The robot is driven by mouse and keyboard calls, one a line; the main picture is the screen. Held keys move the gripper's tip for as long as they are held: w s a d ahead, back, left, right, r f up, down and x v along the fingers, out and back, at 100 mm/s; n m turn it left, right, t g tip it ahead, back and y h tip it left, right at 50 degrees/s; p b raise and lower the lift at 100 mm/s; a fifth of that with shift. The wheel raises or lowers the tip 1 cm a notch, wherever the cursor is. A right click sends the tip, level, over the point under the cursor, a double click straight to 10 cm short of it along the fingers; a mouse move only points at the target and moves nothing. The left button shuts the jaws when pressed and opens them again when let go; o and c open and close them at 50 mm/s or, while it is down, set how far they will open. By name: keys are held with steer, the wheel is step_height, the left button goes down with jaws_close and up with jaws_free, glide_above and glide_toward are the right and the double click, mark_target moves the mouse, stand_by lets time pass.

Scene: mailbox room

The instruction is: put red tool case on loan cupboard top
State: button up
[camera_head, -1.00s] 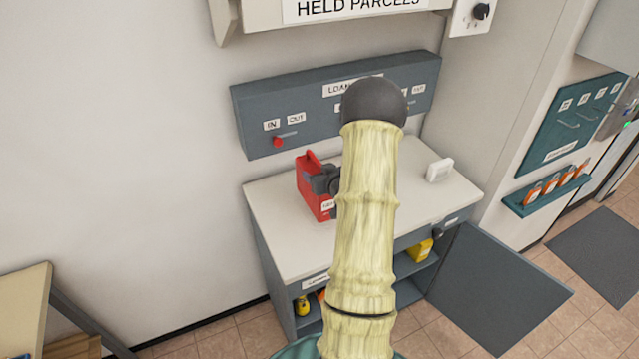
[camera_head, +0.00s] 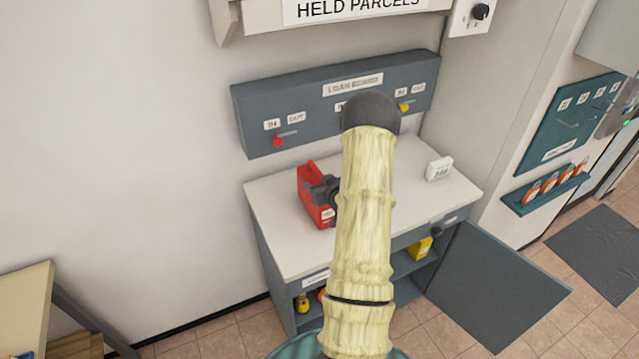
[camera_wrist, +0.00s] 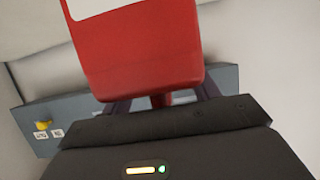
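The red tool case (camera_head: 312,195) stands upright on the white loan cupboard top (camera_head: 290,250), toward its back left. It appears to rest on the surface. My gripper (camera_head: 325,187) is at the case's right side, partly hidden behind my arm. In the wrist view the case (camera_wrist: 140,50) fills the upper middle, with a narrow red part between my fingers (camera_wrist: 162,101). The fingers look spread, with a gap on each side of that part.
A white box (camera_head: 439,169) stands at the top's right. The slate loan panel (camera_head: 250,115) is on the wall behind. Below, the cupboard door (camera_head: 500,285) hangs open, with a yellow item (camera_head: 420,249) on a shelf. The top's front left is clear.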

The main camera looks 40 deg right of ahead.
steer(key=o, duration=0.4)
steer(key=shift+r, duration=0.1)
steer(key=shift+r+p, duration=0.15)
steer(key=shift+p, duration=0.15)
steer(key=shift+s+a+b, duration=0.1)
steer(key=shift+s+b, duration=0.25)
steer(key=b+v, duration=0.3)
steer(key=v, duration=0.8)
steer(key=shift+s, duration=0.2)
